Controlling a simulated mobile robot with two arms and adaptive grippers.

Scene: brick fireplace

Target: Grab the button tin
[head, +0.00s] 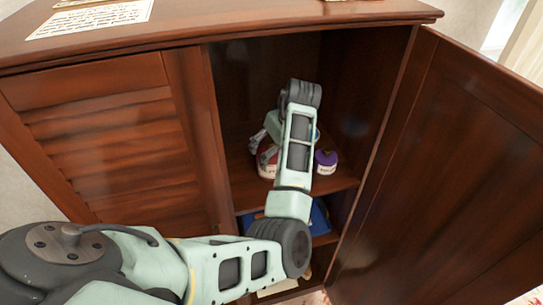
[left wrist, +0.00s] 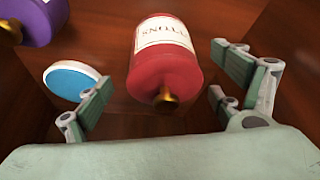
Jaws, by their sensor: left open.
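The button tin (left wrist: 166,60) is a red round tin with a gold knob and a pale label, on which the end of the word BUTTONS reads upside down. It also shows in the head view (head: 266,158) on the cabinet's upper shelf, partly hidden by my arm. My left gripper (left wrist: 165,88) is open, with its fingers on either side of the tin's knob end. A gap shows between the fingers and the tin. In the head view my left arm reaches into the open cabinet and its fingers are mostly hidden. My right gripper is not in view.
A purple container (head: 326,161) stands right of the tin on the shelf. A round blue-and-white item (left wrist: 72,80) lies near the left finger. The open door (head: 440,170) bounds the right side; louvred panel (head: 110,140) the left. Blue item (head: 320,217) below.

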